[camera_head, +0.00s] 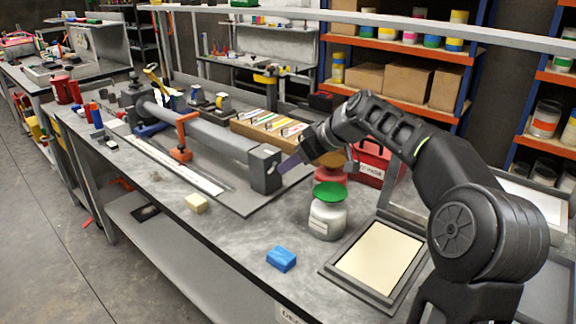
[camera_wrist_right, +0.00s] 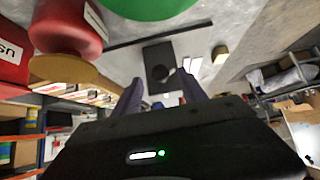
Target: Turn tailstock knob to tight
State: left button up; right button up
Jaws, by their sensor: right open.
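The tailstock (camera_head: 264,170) is a dark grey upright block at the right end of the long grey tube (camera_head: 205,130). It also shows in the right wrist view as a dark block (camera_wrist_right: 155,54), seen between my fingers. A round black spot on it (camera_wrist_right: 160,72) looks like the knob; its setting cannot be read. My right gripper (camera_head: 284,165) is just right of the tailstock in the head view. In the right wrist view its two purple-grey fingers (camera_wrist_right: 162,88) are spread with nothing between them; contact with the knob cannot be told. My left gripper is not in view.
A green-lidded jar (camera_head: 328,217), a red container (camera_head: 332,175) and a red case (camera_head: 376,165) stand near my right arm. A blue block (camera_head: 281,259), a yellow sponge (camera_head: 196,203) and a framed panel (camera_head: 335,268) lie on the bench. The front bench strip is mostly free.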

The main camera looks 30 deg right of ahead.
jog(key=shift+x, duration=1.65)
jog(key=shift+c, duration=0.4)
grip_shut()
